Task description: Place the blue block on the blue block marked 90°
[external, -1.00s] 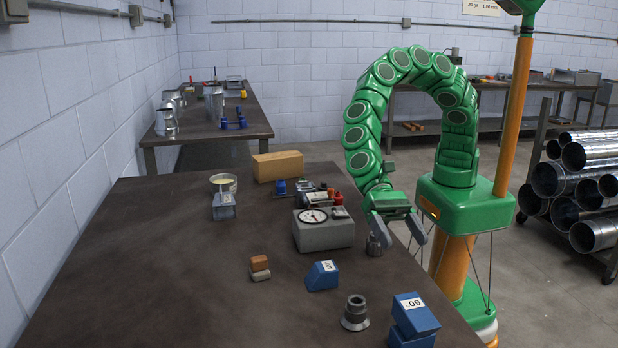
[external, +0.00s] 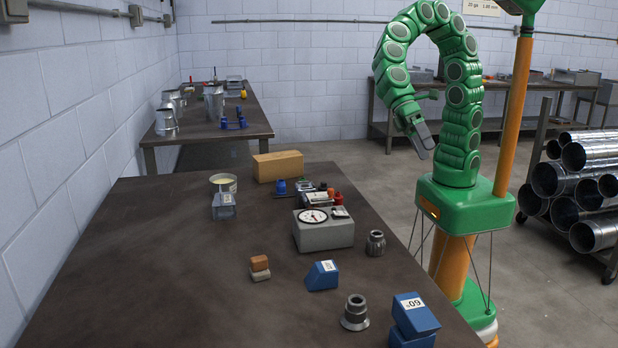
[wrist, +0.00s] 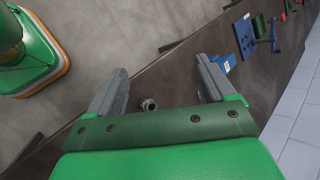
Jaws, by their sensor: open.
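A blue block (external: 416,318) with a white label sits on another blue block (external: 410,341) at the table's near right corner. The label's number is turned and I cannot tell surely whether it reads 60 or 90. A separate blue block (external: 318,279) with a sloped face and a small, unreadable label lies further left. My gripper (external: 427,150) is raised beyond the table's right edge, open and empty, apart from all the blocks. In the wrist view my gripper (wrist: 160,78) shows its two fingers spread wide.
A ribbed grey fitting (external: 376,244) stands near the right edge, by a grey gauge box (external: 324,234). A flanged grey fitting (external: 355,314) stands left of the stacked blocks. Small orange and beige blocks (external: 260,267) lie mid-table. The left of the table (external: 130,270) is clear.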

